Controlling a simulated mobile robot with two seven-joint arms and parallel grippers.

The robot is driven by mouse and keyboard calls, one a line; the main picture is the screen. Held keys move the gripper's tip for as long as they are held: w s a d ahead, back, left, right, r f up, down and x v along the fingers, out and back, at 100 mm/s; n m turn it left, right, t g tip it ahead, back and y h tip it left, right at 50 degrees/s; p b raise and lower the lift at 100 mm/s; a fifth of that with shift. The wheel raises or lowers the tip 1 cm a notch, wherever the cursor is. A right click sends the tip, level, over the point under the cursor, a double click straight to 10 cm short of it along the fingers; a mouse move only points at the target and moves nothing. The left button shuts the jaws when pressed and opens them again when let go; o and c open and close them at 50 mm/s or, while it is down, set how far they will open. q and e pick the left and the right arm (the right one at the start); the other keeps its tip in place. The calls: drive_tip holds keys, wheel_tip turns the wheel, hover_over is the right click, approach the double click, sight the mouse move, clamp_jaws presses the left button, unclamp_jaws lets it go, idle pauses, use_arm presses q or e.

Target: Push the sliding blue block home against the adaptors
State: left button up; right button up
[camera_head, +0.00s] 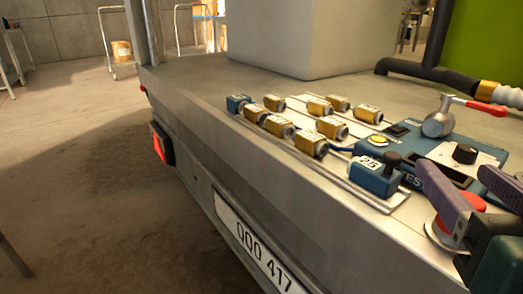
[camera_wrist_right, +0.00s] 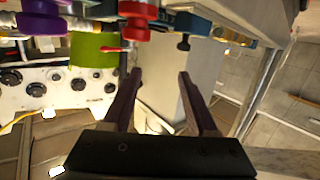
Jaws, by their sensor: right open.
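The blue block with a black knob (camera_head: 376,178) stands at the near end of a metal rail on the trailer bed. Several brass adaptors (camera_head: 309,143) lie in rows beyond it, and a smaller blue end block (camera_head: 238,103) is at the far end. A gap shows between the knobbed block and the nearest adaptor. My right gripper (camera_head: 462,174) is open, its purple fingers to the right of the knobbed block and apart from it. In the right wrist view the open fingers (camera_wrist_right: 159,74) have nothing between them. My left gripper is not in view.
A blue control unit (camera_head: 450,152) with a silver-and-red lever (camera_head: 440,122) stands right of the block. A black hose (camera_head: 425,72) and a large grey box (camera_head: 300,35) are behind. A red-and-grey round part (camera_head: 440,235) is near my right gripper. Floor at left is clear.

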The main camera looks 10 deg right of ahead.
sight(395, 159)
drive_tip(key=w+f, duration=0.1)
drive_tip(key=w, duration=0.2)
drive_tip(key=w+f+t+b, duration=0.1)
drive_tip(key=w, duration=0.2)
drive_tip(key=w+f+t, duration=0.1)
drive_tip(key=w, duration=0.2)
drive_tip(key=shift+d+n+y, duration=0.3)
drive_tip(key=shift+d+y, duration=0.05)
drive_tip(key=shift+y, duration=0.05)
drive_tip(key=shift+w+d+f, duration=0.1)
drive_tip(key=shift+w+d, duration=0.1)
drive_tip(key=shift+w, duration=0.3)
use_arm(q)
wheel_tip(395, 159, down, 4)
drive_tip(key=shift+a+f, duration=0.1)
use_arm(e)
drive_tip(key=c, duration=0.9)
clamp_jaws()
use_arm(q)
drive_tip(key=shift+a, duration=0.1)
